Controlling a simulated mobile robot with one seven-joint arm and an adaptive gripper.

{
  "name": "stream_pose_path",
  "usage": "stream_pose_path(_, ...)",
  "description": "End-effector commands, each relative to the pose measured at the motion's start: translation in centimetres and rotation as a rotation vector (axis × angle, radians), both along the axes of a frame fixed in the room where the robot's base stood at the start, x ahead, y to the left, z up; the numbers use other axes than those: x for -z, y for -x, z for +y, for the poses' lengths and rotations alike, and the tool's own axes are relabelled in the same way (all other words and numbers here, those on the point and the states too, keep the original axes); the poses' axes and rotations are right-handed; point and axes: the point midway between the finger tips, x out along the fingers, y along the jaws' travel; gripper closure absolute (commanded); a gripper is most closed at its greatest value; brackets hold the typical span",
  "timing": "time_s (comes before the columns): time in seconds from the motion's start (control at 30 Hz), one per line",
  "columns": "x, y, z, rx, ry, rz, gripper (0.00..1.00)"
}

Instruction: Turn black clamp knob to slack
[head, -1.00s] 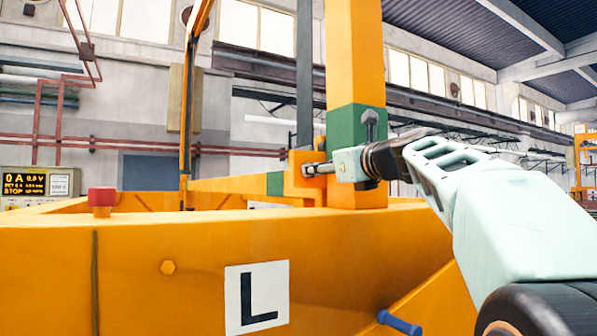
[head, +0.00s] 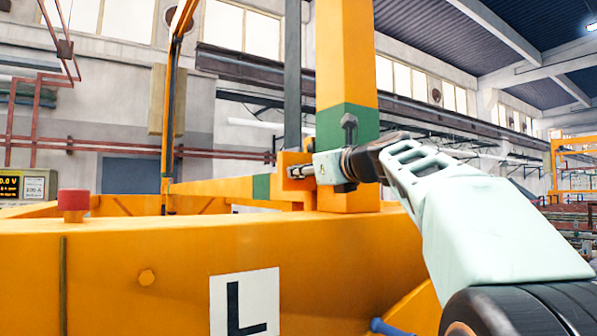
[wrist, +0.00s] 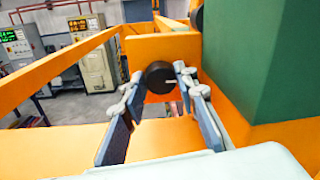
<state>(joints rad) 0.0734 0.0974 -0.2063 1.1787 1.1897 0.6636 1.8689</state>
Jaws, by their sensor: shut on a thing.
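The black clamp knob (wrist: 160,77) is round with a short white mark that points to the right in the wrist view. It sits in front of an orange block (wrist: 172,46) beside the green-banded post. My gripper (wrist: 158,76) has one finger on each side of the knob and is shut on it. In the head view my gripper (head: 298,172) reaches in from the right, across the front of the post, to the orange bracket. The fingers largely hide the knob there.
The orange post (head: 347,55) with its green band stands close behind my gripper. A wide orange beam (head: 120,250) with a red block (head: 73,199) and an L plate (head: 245,303) lies in front. Another dark round part (wrist: 197,18) shows above the knob. Cabinets (wrist: 89,55) stand far back.

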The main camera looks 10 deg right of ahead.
Motion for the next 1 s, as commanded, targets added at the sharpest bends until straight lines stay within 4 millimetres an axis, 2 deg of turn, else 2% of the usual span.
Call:
stream_pose_path(0.1, 0.0, 0.0, 0.0, 0.0, 0.0, 0.0, 0.97)
stream_pose_path(0.47, 0.1, 0.01, 0.06, 0.0, 0.067, -0.029, 0.97)
stream_pose_path(1.0, 0.41, 0.03, 0.06, 0.001, 0.488, -0.203, 0.97)
